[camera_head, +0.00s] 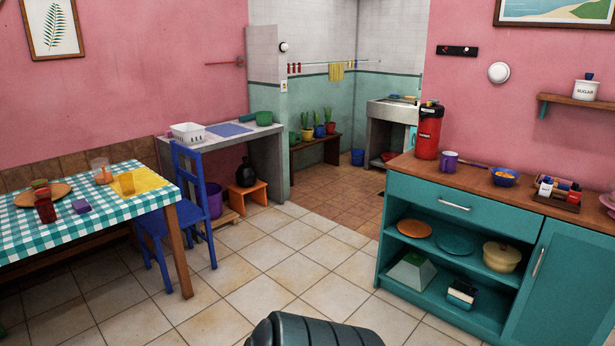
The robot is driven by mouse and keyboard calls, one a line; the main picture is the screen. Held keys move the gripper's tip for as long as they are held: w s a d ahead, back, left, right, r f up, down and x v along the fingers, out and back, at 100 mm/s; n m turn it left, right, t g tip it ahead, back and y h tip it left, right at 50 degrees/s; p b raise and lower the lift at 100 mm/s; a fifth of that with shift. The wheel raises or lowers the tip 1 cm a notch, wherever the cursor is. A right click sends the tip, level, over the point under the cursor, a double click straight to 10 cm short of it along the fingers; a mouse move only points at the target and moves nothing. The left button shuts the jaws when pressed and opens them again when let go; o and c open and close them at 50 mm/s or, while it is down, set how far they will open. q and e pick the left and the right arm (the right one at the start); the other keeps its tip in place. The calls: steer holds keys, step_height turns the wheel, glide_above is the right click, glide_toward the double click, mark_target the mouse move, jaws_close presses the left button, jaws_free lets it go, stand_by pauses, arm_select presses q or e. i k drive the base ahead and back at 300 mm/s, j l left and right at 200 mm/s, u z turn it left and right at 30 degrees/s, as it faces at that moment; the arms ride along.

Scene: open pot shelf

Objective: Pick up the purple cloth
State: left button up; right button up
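A small purple folded thing (82,206) lies on the checkered tablecloth of the left table, to the right of a red jar. It may be the purple cloth, but it is too small to tell. A flat blue-violet sheet (229,130) lies on the grey counter at the back left, between a white basket and a green pot. I cannot tell whether it is cloth or a mat. Neither of my grippers is in view.
The checkered table (40,240) holds a plate, a red jar (45,206), glasses and a yellow cloth (145,181). A blue chair (187,215) stands at its right end. A teal cabinet (440,200) is at right. Tiled floor (270,260) lies open between them.

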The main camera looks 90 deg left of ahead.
mark_target(81, 206)
steer(key=u, duration=4.1)
